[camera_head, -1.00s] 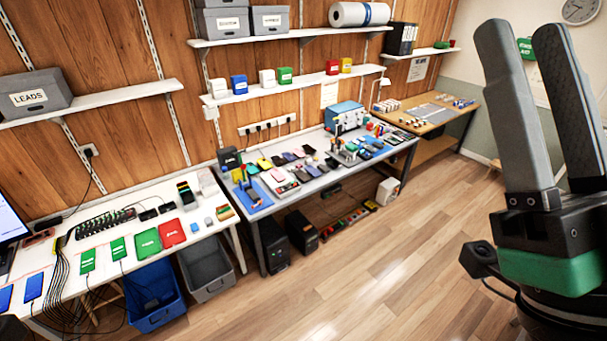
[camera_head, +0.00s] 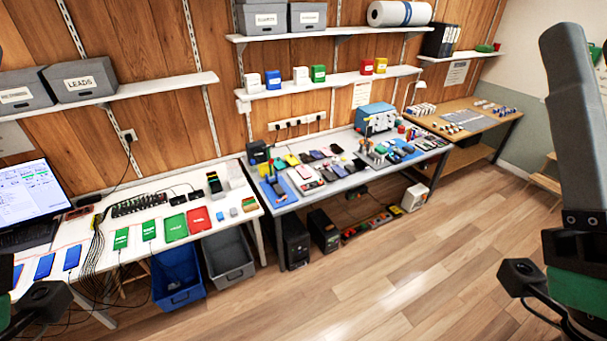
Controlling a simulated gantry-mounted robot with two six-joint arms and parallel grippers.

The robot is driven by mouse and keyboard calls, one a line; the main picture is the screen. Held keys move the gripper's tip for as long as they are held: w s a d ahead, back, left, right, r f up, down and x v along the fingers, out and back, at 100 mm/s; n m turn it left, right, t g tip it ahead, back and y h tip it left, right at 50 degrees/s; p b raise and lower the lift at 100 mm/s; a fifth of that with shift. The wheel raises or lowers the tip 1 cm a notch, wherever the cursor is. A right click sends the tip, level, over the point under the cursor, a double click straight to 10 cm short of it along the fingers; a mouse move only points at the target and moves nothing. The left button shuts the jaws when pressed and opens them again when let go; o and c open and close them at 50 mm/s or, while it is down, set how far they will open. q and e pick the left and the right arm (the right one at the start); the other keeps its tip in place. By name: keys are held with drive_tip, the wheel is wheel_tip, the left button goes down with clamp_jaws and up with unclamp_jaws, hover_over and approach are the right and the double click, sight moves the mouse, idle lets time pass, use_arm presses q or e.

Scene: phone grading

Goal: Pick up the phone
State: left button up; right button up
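Several phones lie on the white left bench: blue ones (camera_head: 45,266) near the laptop and green-screened ones (camera_head: 121,238) further right, with cables running to them. More phones (camera_head: 312,156) in dark and bright colours lie on the middle bench; which one the task means I cannot tell. My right gripper (camera_head: 586,45) is raised at the right edge, fingers upward, apart and empty, far from the benches. Its second finger is mostly cut off.
A green tray (camera_head: 175,227) and a red tray (camera_head: 199,220) lie on the left bench. Blue (camera_head: 178,298) and grey (camera_head: 228,276) bins stand beneath. A laptop (camera_head: 32,200) is at far left. Shelves (camera_head: 110,101) hang above. The wooden floor (camera_head: 420,270) in front is clear.

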idle(0.3)
drive_tip(key=o, duration=0.8)
